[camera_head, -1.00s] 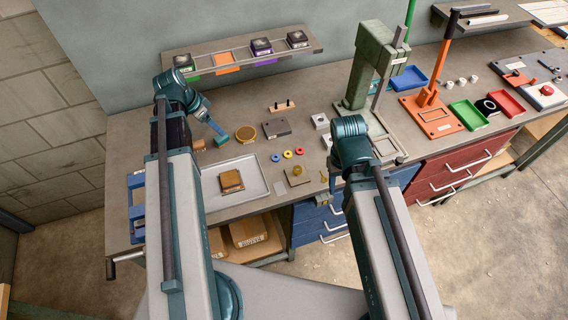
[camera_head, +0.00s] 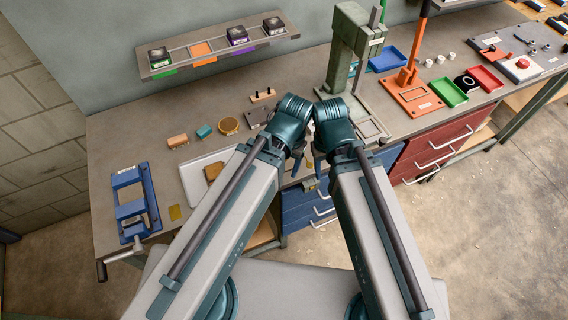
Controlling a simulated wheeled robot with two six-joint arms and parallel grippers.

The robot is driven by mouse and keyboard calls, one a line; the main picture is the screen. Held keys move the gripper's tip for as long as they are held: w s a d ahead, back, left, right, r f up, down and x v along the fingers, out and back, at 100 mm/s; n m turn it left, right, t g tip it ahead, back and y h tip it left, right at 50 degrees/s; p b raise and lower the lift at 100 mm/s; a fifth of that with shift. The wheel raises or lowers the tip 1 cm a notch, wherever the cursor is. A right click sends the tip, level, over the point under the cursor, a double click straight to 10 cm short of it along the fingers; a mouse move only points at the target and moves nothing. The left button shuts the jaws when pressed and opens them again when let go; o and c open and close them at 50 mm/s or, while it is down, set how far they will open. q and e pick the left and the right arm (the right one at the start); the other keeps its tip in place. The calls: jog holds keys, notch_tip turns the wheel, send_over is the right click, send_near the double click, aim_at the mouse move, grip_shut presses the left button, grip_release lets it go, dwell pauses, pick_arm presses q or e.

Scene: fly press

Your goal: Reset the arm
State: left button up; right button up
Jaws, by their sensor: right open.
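My two arms lean inward, with their wrists close together in front of the green fly press (camera_head: 347,45). I cannot tell whether the wrists touch. My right gripper (camera_head: 311,184) points down near the bench's front edge, open, with nothing seen in it. My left gripper (camera_head: 297,165) hangs beside it, mostly hidden behind its wrist, so its jaws cannot be made out. A small teal block (camera_head: 204,131) lies on the bench, well away from both grippers.
A blue vise (camera_head: 132,203) stands at the bench's left end. A light tray (camera_head: 192,179) with a brown block is partly behind my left arm. A wooden block (camera_head: 177,141) and brass disc (camera_head: 229,125) lie behind. The orange lever press (camera_head: 412,85) stands right. A shelf (camera_head: 218,56) hangs above.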

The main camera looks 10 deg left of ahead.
notch_tip(320, 180, down, 3)
jog(key=b, duration=0.3)
